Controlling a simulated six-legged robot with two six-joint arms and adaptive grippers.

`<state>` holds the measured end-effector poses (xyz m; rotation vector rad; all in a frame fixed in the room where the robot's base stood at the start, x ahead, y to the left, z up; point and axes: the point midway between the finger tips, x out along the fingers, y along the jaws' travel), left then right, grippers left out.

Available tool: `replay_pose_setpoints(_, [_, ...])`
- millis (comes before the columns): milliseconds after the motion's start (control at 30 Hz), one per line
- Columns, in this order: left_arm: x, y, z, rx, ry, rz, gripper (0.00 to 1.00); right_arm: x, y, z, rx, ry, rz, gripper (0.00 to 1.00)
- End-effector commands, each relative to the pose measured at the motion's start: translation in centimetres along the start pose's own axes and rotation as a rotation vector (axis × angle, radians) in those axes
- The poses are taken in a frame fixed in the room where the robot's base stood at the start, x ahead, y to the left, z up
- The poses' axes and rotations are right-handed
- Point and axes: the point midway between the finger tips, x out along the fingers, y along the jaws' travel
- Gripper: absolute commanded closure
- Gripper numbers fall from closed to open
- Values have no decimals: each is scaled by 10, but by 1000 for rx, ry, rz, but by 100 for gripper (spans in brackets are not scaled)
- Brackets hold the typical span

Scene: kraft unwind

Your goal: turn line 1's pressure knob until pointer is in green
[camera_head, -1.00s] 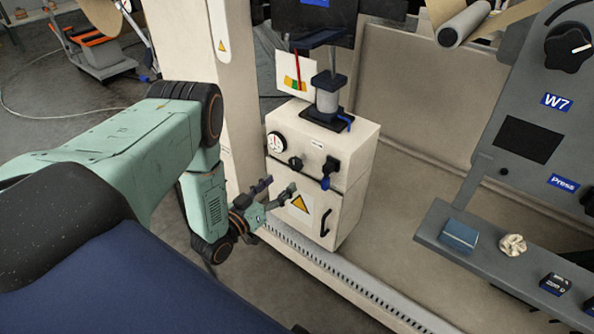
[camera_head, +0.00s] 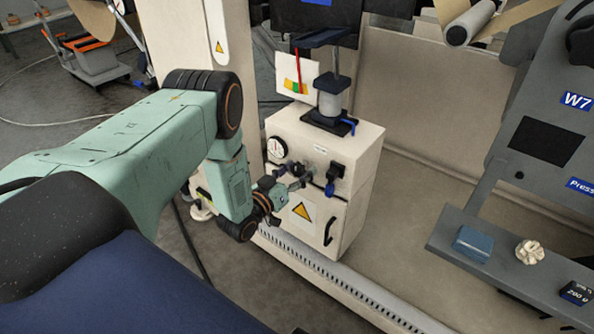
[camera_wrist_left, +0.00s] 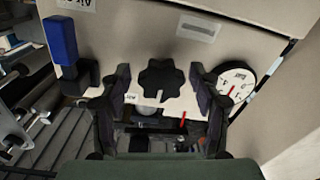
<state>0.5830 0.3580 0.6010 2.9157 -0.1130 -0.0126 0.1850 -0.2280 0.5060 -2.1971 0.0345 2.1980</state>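The pressure knob, black and lobed with a white mark (camera_wrist_left: 161,80), sits on the beige cabinet face in the left wrist view. My left gripper (camera_wrist_left: 160,90) is open, with one finger on each side of the knob; small gaps show, and I cannot tell any contact. In the head view this gripper (camera_head: 292,174) reaches the cabinet front and largely hides the knob. A round white dial (camera_head: 277,148) is beside it, also in the left wrist view (camera_wrist_left: 238,84). Above, a coloured card (camera_head: 290,72) has a red pointer; its exact zone is unclear. My right gripper is out of view.
A blue-handled valve (camera_head: 331,183) is right of the knob, also in the left wrist view (camera_wrist_left: 60,40). The cabinet (camera_head: 352,155) has a warning label and black handle below. A grey shelf (camera_head: 462,252) with small items stands at the right.

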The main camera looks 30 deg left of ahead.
Motion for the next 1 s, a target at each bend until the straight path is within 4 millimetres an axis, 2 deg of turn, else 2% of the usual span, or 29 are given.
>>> replay_pose_setpoints(67, [0, 0, 0, 0, 0, 1, 46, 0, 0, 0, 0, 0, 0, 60])
replay_pose_setpoints(600, [2, -2, 0, 0, -1, 2, 91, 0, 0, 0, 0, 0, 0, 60])
replay_pose_setpoints(1000, [2, -2, -2, 103, 0, 3, 91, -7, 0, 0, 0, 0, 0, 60])
